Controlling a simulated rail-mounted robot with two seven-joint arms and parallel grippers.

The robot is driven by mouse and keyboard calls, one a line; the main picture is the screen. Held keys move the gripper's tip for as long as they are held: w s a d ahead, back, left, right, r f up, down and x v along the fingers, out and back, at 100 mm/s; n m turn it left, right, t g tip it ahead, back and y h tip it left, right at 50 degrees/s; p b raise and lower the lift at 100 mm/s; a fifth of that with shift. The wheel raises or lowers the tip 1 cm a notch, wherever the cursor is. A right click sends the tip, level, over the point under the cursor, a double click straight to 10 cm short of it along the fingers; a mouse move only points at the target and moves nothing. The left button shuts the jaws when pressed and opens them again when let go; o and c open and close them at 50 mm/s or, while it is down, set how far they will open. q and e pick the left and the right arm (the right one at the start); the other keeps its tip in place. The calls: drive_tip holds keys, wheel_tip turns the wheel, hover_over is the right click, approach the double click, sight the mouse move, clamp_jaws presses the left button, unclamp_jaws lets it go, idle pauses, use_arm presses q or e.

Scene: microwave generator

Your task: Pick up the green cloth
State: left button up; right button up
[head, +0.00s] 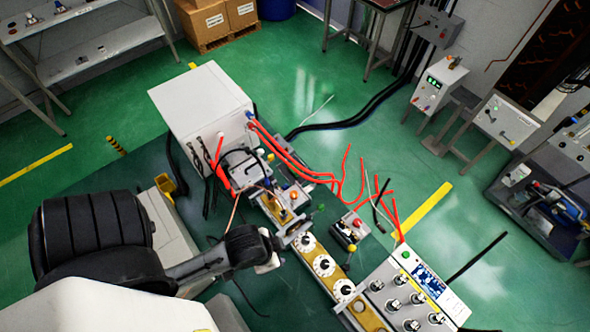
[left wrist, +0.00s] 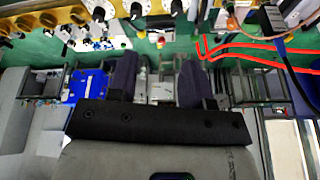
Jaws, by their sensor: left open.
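I cannot make out a green cloth for certain in either view. A small green spot (head: 320,207) lies beside the equipment in the head view, too small to identify. My left gripper (head: 268,260) reaches in from the left in the head view, close to the row of white dials. In the left wrist view its two dark fingers (left wrist: 157,76) are spread apart, with no object seen held between them. My right gripper is in neither view.
A white box cabinet (head: 200,105) stands behind the equipment. Red cables (head: 290,160) spread to its right. White dials (head: 323,265) and a control panel (head: 410,290) lie at front right. Cardboard boxes (head: 205,20) are at the back.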

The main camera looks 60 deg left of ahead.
use_arm(q)
drive_tip(key=o, duration=0.9)
drive_tip(key=shift+a, duration=0.1)
drive_tip(key=shift+o, duration=0.6)
